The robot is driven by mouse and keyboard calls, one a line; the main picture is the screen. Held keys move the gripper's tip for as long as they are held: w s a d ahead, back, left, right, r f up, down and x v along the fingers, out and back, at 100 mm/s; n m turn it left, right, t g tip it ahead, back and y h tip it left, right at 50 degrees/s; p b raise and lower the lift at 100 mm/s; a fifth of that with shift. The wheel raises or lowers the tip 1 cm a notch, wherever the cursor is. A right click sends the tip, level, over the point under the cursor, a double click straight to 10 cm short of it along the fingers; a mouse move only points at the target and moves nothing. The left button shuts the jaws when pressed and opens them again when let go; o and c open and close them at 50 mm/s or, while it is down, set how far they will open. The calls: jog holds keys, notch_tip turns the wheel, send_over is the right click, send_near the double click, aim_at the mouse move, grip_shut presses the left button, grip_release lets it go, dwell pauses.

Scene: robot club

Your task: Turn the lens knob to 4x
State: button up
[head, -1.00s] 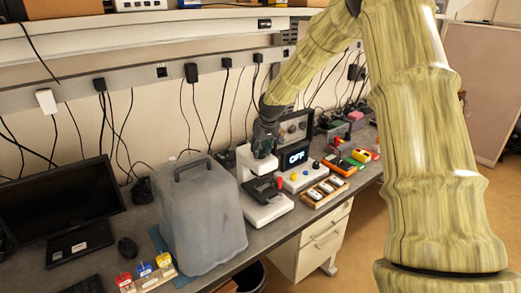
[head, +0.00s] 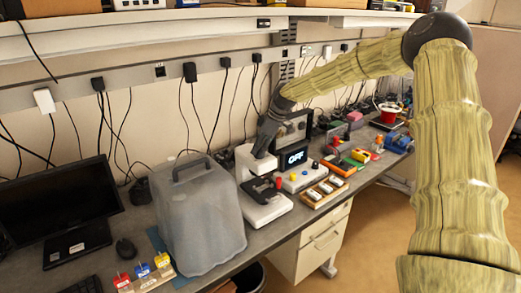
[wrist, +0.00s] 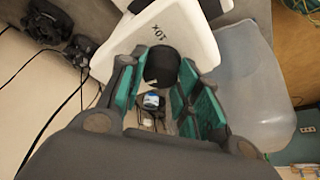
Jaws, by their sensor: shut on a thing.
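The white microscope (head: 245,160) stands on the bench in the head view, with a dark stage (head: 258,189) above its white base. My gripper (head: 263,150) reaches down to the microscope's top from the upper right. In the wrist view its teal-padded fingers (wrist: 160,80) are shut around the black lens knob (wrist: 162,62), one on each side. A "10X" mark, upside down, shows on the white housing (wrist: 200,45) beside the knob. No 4x mark can be made out, and the fingers hide part of the housing.
A translucent grey container (head: 200,215) with a handle stands close left of the microscope. A display reading OFF (head: 296,157) stands behind right. A wooden tray (head: 324,191) and several coloured parts lie to the right. A monitor (head: 60,210) is at far left.

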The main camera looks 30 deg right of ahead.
jog(key=shift+f+n, duration=0.1)
jog(key=shift+n, duration=0.5)
jog(key=shift+d+g, duration=0.1)
jog(key=shift+g, duration=0.2)
jog(key=o, duration=1)
jog(key=shift+y, duration=0.3)
jog(key=v, duration=1.2)
jog(key=shift+f, duration=0.1)
